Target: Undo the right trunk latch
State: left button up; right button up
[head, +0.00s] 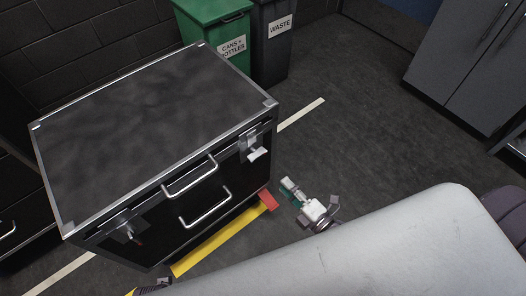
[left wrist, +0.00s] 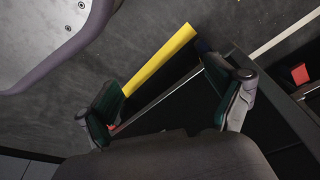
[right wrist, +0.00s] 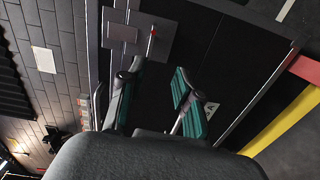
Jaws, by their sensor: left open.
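The black trunk (head: 150,110) has metal edges and stands at the left in the head view. Its right latch (head: 255,150) is on the front, near the right corner, with a pale lever jutting out. Its left latch (head: 126,230) is near the left corner. My right gripper (head: 297,196) is in front of the trunk's right end, apart from the latch. In the right wrist view its fingers are open and empty, with a latch plate (right wrist: 158,38) and red-tipped part beyond them. My left gripper (left wrist: 165,105) is open and empty, facing the trunk's lower front.
Two metal handles (head: 205,207) jut from the trunk's front. A yellow strip (head: 222,240) with a red end (head: 267,200) lies along its base. A green bin (head: 215,25) and a dark waste bin (head: 272,45) stand behind. Floor to the right is clear.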

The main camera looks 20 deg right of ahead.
aim_at(258, 154)
jog(key=shift+n, duration=0.3)
jog(key=x, duration=0.4)
jog(key=r+b+x, duration=0.1)
jog(key=x, duration=0.8)
jog(key=shift+a+r, duration=0.1)
jog(key=shift+r, duration=0.15)
jog(key=shift+w+a, duration=0.2)
jog(key=shift+w, duration=0.25)
pick_arm(q)
jog(key=r, duration=0.1)
jog(key=w+r, duration=0.1)
jog(key=r, duration=0.1)
jog(key=w+r, duration=0.1)
jog(key=r, duration=0.1)
jog(key=shift+d+r, duration=0.15)
jog(key=shift+r, duration=0.05)
pick_arm(e)
grip_shut()
